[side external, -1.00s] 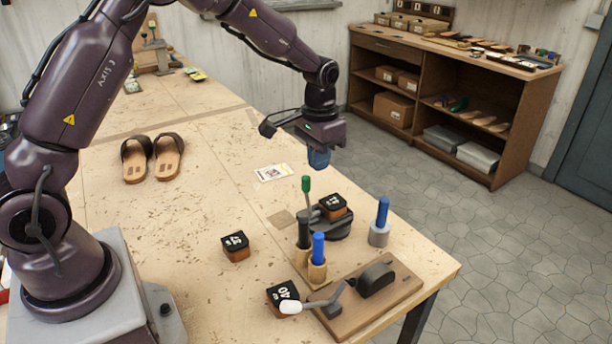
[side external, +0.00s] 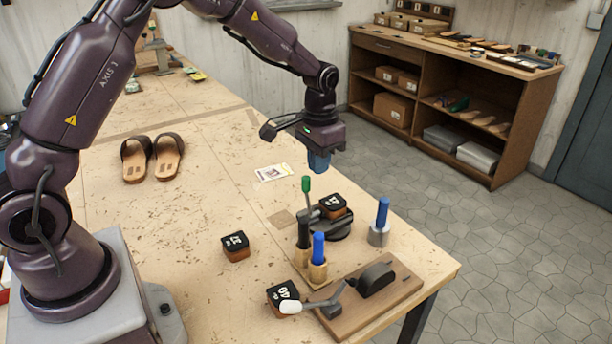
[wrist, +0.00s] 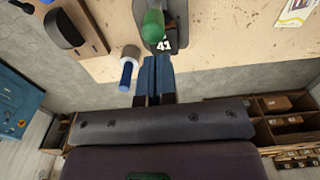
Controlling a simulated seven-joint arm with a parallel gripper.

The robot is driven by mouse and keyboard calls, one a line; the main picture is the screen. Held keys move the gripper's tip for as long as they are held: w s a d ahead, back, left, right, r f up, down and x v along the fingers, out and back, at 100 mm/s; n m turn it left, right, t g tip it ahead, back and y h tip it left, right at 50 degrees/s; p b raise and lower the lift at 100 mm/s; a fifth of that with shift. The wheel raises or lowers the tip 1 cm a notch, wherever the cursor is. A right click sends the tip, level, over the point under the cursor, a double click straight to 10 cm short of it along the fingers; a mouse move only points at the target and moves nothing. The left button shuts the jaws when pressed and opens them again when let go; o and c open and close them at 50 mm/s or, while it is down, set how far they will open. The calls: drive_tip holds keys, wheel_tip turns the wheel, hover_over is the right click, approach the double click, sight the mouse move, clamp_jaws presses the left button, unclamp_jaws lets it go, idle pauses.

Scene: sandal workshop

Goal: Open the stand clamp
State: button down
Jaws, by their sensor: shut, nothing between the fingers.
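The stand clamp (side external: 330,231) is a dark round-based fixture on the bench, with a lever that stands up and ends in a green handle (side external: 306,184). A brown block with a black top (side external: 333,207) sits in it; the wrist view shows the number 41 on this block (wrist: 165,46). The green handle (wrist: 153,26) also shows there, just beyond my fingertips. My gripper (side external: 319,164) has blue fingers, shut and empty, pointing down. It is in the air above and behind the clamp, apart from the handle. The wrist view shows the fingers (wrist: 155,62) together.
Beside the clamp stand blue-handled tools (side external: 318,248) (side external: 382,213) in holders. In front is a wooden board (side external: 375,310) with a white-knobbed lever (side external: 291,307). Loose blocks (side external: 236,247) (side external: 283,296) lie left of these. Sandals (side external: 152,158) lie farther left, with bare bench between.

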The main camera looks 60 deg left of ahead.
sight(308, 177)
drive_tip(key=shift+f, duration=1.9)
drive_tip(key=shift+s, duration=0.15)
drive_tip(key=shift+s+f, duration=0.2)
drive_tip(key=shift+s, duration=0.35)
drive_tip(key=shift+s+f, duration=0.15)
drive_tip(key=shift+s, duration=0.45)
drive_tip(key=shift+s+r, duration=0.25)
drive_tip(key=shift+r, duration=1.5)
drive_tip(key=shift+s+r, duration=0.2)
drive_tip(key=shift+r, duration=1.5)
